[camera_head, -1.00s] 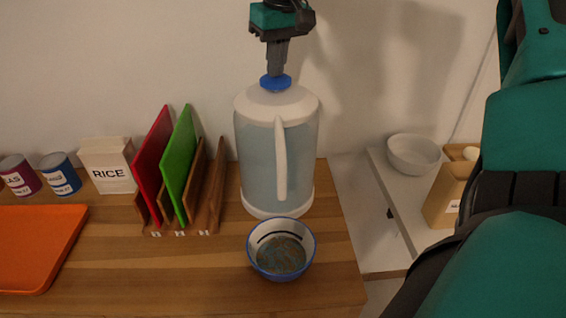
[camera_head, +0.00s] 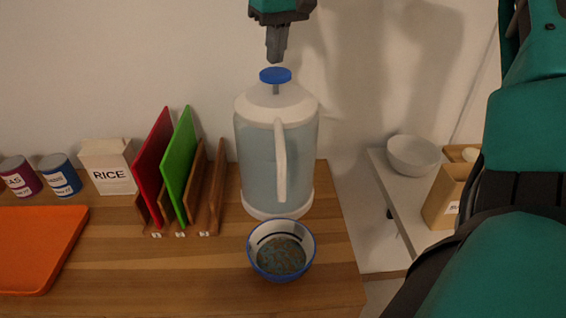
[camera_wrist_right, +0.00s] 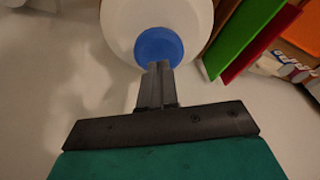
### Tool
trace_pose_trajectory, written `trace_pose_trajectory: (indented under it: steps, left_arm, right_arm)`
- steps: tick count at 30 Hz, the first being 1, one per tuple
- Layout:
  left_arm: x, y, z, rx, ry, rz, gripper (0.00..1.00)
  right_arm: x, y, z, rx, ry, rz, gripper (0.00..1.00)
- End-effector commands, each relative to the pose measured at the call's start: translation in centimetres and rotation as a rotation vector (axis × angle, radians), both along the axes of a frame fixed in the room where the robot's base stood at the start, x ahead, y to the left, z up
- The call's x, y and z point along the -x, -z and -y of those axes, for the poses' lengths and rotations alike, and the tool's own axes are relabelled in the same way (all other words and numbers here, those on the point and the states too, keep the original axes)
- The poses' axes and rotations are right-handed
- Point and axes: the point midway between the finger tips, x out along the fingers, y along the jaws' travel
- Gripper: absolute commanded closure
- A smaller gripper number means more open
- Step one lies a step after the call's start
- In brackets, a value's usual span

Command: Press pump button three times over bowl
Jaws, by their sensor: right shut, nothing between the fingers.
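The pump dispenser (camera_head: 258,150) stands upright on the wooden table, a pale translucent jug with a white lid, handle and base. Its blue pump button (camera_head: 275,75) is up, with a short grey stem showing below it. My right gripper (camera_head: 276,58) is shut and empty, pointing down just above the button with a small gap. The right wrist view shows the closed fingers (camera_wrist_right: 157,66) in front of the blue button (camera_wrist_right: 159,46). The blue-rimmed white bowl (camera_head: 281,226) sits in front of the dispenser, with dark bluish contents. My left gripper does not show.
A rack with a red board (camera_head: 152,155) and a green board (camera_head: 178,160) stands left of the dispenser. A rice box (camera_head: 108,166), two cans and an orange tray (camera_head: 35,245) are further left. A white bowl (camera_head: 413,156) sits on a lower surface at right.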

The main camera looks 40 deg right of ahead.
Motion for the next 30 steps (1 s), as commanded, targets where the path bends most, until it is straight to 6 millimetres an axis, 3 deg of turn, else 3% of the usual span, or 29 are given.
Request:
trace_pose_trajectory:
  steps: [30]
  left_arm:
    - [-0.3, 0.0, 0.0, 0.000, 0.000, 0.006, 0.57]
  right_arm:
    - [0.0, 3.2, 0.0, -0.001, 0.001, -0.002, 1.00]
